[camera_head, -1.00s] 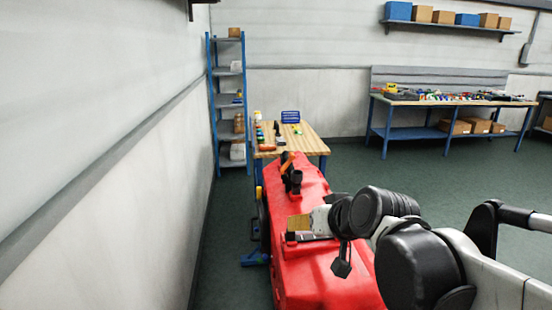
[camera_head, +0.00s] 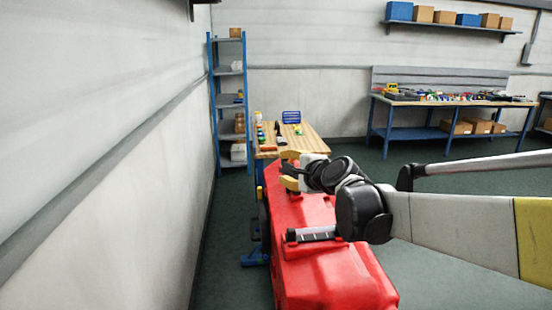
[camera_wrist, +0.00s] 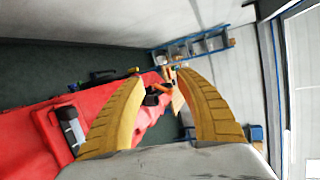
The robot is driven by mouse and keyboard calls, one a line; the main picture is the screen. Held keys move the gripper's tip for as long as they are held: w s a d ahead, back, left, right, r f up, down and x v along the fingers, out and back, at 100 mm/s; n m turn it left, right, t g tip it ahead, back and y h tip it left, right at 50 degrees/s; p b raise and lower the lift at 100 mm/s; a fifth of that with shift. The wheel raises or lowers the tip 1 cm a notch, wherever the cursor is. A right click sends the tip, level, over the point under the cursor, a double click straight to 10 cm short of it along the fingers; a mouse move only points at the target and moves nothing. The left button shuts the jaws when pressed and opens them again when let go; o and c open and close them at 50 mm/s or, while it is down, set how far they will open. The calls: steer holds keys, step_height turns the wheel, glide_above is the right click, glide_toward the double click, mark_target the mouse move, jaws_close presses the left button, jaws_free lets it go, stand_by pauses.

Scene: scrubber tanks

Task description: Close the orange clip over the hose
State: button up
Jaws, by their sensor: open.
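The orange clip (camera_wrist: 161,87) shows small between my fingertips in the wrist view, beside a black part (camera_wrist: 152,97) that may be the hose fitting. Both are on the far end of the red tank (camera_head: 330,278), which also shows in the wrist view (camera_wrist: 90,110). Whether the clip stands up or lies over the hose is too small to tell. My gripper (camera_head: 287,170) has its yellow fingers apart and empty, over the tank's far part. In the wrist view the open gripper (camera_wrist: 156,74) points toward the clip, apart from it. In the head view my gripper hides the clip.
A pale cylinder in a black holder (camera_head: 312,234) sits on the tank's nearer part. A wooden table (camera_head: 310,140) with small items stands beyond the tank. A blue shelf rack (camera_head: 230,100) and a wall are to the left. Open floor (camera_head: 440,180) lies to the right.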

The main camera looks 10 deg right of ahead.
steer(key=w+d+f+m+t+h, duration=0.25)
steer(key=w+m, duration=0.75)
steer(key=w, duration=0.5)
steer(key=m+t+h, duration=0.2)
steer(key=m, duration=0.8)
glide_toward(294, 160)
steer(key=w, duration=0.2)
steer(key=w+b, duration=0.2)
steer(key=w, duration=0.7)
steer(key=shift+a+r+b, duration=0.1)
steer(key=shift+b, duration=0.25)
steer(key=shift+w+r, duration=0.15)
steer(key=shift+w, duration=0.4)
jaws_close()
